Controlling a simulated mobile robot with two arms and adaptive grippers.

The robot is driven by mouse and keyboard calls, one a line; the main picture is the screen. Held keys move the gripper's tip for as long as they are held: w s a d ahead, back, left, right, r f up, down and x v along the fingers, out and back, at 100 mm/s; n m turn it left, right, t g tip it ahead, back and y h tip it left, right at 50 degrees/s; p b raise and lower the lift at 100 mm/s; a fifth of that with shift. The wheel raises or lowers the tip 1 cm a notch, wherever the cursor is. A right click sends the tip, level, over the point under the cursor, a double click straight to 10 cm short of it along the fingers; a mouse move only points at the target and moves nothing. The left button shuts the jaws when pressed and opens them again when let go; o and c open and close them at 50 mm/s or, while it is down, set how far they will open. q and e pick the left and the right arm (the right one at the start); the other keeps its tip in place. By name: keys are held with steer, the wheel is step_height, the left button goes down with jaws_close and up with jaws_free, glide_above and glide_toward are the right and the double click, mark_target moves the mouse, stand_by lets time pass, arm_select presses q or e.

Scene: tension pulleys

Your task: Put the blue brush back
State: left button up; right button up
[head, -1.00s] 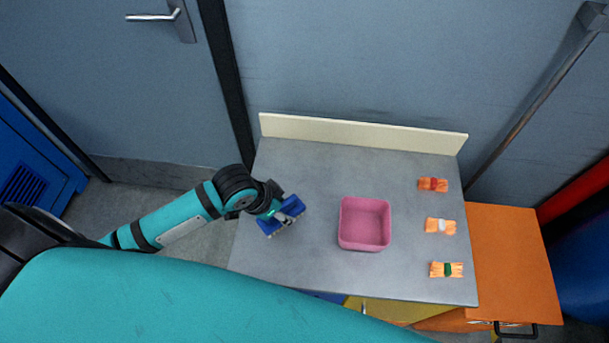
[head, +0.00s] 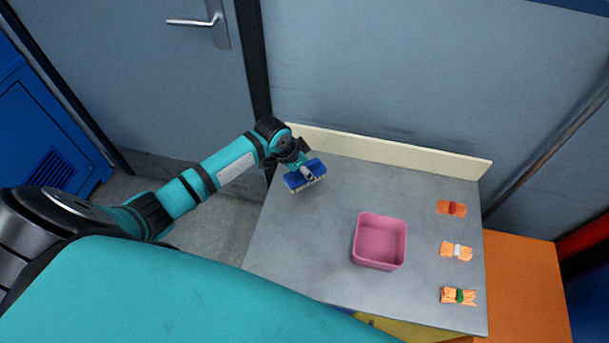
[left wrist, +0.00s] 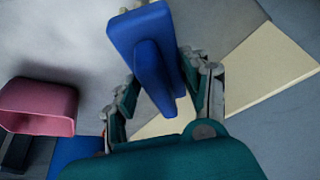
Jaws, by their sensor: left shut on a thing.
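The blue brush (head: 304,177) has a blue back and pale bristles. My left gripper (head: 308,172) is shut on it over the back left part of the grey table. The bristles point toward the front of the table; whether they touch the top I cannot tell. In the left wrist view the blue brush (left wrist: 150,52) stands between the two fingers of my left gripper (left wrist: 160,85). My right gripper does not show.
A pink open bin (head: 380,242) stands on the grey table (head: 300,250) and looks empty. Three tied orange bundles (head: 456,251) lie along the right side. A cream ledge (head: 400,153) runs along the back edge.

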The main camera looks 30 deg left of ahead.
mark_target(302, 174)
arm_select(q)
steer(key=shift+s+f, duration=0.15)
steer(key=shift+f, duration=1.45)
steer(key=shift+f, duration=0.2)
steer(key=o, duration=1.1)
steer(key=v, duration=1.2)
steer(key=shift+r, duration=0.2)
